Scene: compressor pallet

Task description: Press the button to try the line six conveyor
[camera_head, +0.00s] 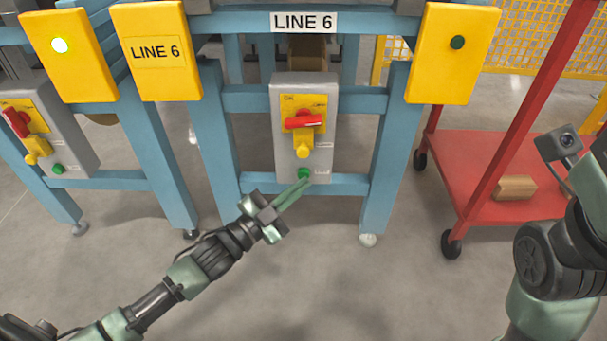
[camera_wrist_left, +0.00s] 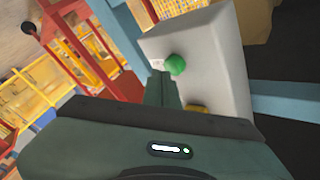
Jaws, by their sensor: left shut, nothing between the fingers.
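The line six control box (camera_head: 302,128) is grey and hangs on the blue frame under a LINE 6 label (camera_head: 303,22). It carries a red handle (camera_head: 303,121) on a yellow plate, a yellow part below it, and a green button (camera_head: 303,173) at the bottom. My left gripper (camera_head: 305,184) is shut and empty, its fingertips just below and beside the green button. In the left wrist view the fingertips stand close to the green button (camera_wrist_left: 175,64); I cannot tell if they touch. My right arm shows at the right edge; its fingers are out of view.
A second grey box (camera_head: 50,135) with a red handle and green button stands at left. Yellow panels hold a lit lamp (camera_head: 59,45) at left and a dark green lamp (camera_head: 457,42) at right. A red cart (camera_head: 490,150) carrying a brown block (camera_head: 514,188) stands at right.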

